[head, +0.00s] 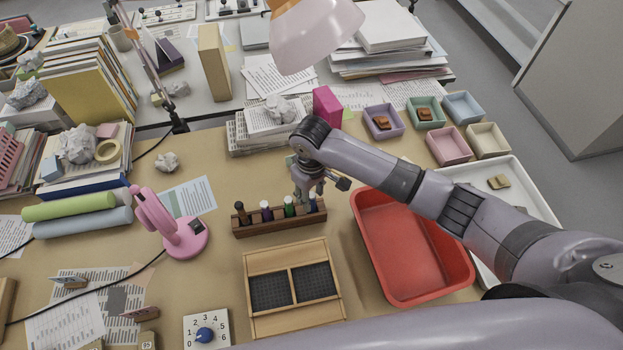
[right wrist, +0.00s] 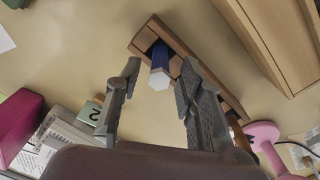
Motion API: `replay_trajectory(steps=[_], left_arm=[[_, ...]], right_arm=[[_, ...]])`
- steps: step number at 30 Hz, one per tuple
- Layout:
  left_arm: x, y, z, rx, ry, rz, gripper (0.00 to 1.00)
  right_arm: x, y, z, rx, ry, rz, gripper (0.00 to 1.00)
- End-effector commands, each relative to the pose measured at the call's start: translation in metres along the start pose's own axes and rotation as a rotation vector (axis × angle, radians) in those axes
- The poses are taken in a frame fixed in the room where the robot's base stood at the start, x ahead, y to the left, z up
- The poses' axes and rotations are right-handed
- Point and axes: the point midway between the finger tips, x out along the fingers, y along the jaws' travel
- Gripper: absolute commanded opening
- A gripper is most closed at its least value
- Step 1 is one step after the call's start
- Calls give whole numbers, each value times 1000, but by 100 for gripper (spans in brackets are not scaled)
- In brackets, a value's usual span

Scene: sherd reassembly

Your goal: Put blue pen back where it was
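A wooden pen rack (head: 280,224) stands on the desk left of the red tray, with several upright pens in it. My right gripper (head: 312,192) is low over the rack's right end and hides much of that end in the head view. In the right wrist view, the blue pen (right wrist: 160,62), with a pale end, stands in the rack's end slot (right wrist: 150,38). My right gripper (right wrist: 157,84) is open there, its fingers on either side of the pen with gaps between. My left gripper is not in view.
A red tray (head: 372,230) lies right of the rack, and a wooden two-compartment box (head: 255,262) in front. A pink lamp (head: 184,238) stands to the left. A paper stack (head: 238,142) and a magenta block (head: 327,106) are behind.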

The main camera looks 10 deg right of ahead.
Motion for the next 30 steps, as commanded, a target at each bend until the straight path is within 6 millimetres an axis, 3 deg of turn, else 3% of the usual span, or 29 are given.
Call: replay_trajectory(steps=[6, 12, 18, 30], left_arm=[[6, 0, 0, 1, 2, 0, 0], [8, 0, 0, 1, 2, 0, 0], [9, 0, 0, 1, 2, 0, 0], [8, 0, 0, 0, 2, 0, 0]], right_arm=[[-49, 0, -1, 0, 4, 0, 35], [-79, 0, -1, 1, 1, 0, 35], [-89, 0, 0, 0, -1, 0, 35], [-89, 0, 0, 1, -1, 0, 35]])
